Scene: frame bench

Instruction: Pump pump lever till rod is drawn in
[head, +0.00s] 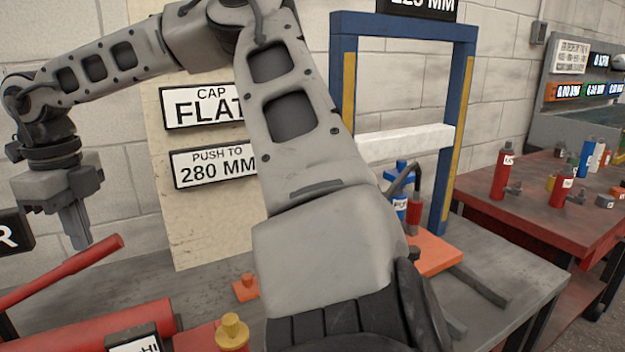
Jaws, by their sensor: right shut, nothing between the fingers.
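The red pump lever (65,270) is a bar slanting up to the right at the lower left. Below it lie the red pump body (125,322) and a yellow knob (232,330) on a red block. My right gripper (77,240) is shut and empty, pointing down just above the lever in the picture. I cannot tell if it touches the lever. A blue cylinder (401,180) with a red fitting (414,213) and dark hose stands inside the blue press frame (344,80), partly hidden by my arm. I cannot make out the rod clearly. My left gripper is not in view.
A white crossbeam (405,143) spans the frame above an orange base (436,252). A small orange piece (246,289) lies on the grey bench (510,265). A board (205,235) carries "CAP FLAT" and "PUSH TO 280 MM" signs. A red side table (530,205) holds bottles.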

